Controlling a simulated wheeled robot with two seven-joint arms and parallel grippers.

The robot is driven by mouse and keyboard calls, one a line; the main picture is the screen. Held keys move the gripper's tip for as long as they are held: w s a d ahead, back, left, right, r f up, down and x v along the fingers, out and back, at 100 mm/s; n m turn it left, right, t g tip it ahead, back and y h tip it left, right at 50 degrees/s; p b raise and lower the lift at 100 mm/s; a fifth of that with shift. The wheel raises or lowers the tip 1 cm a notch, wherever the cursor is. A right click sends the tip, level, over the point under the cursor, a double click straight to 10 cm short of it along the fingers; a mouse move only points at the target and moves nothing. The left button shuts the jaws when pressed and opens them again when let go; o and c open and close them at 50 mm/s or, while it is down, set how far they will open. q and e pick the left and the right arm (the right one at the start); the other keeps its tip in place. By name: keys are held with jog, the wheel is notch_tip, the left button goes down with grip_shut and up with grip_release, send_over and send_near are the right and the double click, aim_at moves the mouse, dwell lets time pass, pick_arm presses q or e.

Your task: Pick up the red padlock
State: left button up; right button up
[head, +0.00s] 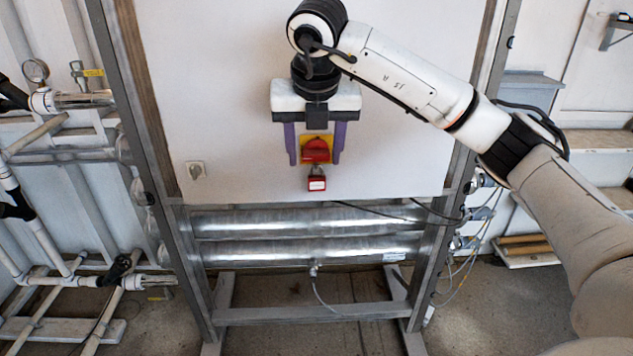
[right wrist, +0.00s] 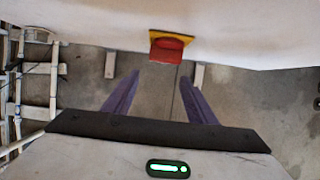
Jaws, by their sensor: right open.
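The red padlock (head: 317,183) with a pale label hangs by its shackle just below a red rotary switch (head: 316,150) on a yellow plate, on the front of the white panel. My right gripper (head: 315,160) is open, its two purple fingers pointing down on either side of the switch in the head view, with their tips above the padlock. In the right wrist view the fingers (right wrist: 159,76) are apart and empty, with the red switch (right wrist: 167,48) beyond their tips. I cannot make out the padlock separately there. My left gripper is not in view.
The white panel (head: 230,100) stands in a metal frame, with a small socket (head: 196,171) at its lower left. Silver pipes (head: 300,222) run below the panel. White pipework with a gauge (head: 36,70) stands at the left. The air around the padlock looks clear.

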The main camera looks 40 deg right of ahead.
aim_at(316, 186)
jog(key=x, duration=0.4)
jog(key=shift+d+f, duration=0.15)
jog(key=x, duration=0.2)
jog(key=p+x, duration=0.1)
jog(key=x, duration=0.1)
jog(key=shift+d+f, duration=0.1)
jog(key=shift+d, duration=0.3)
jog(key=shift+w+f, duration=0.1)
jog(key=shift+f, duration=0.35)
jog(key=c, duration=1.2)
jog(key=shift+r, duration=0.15)
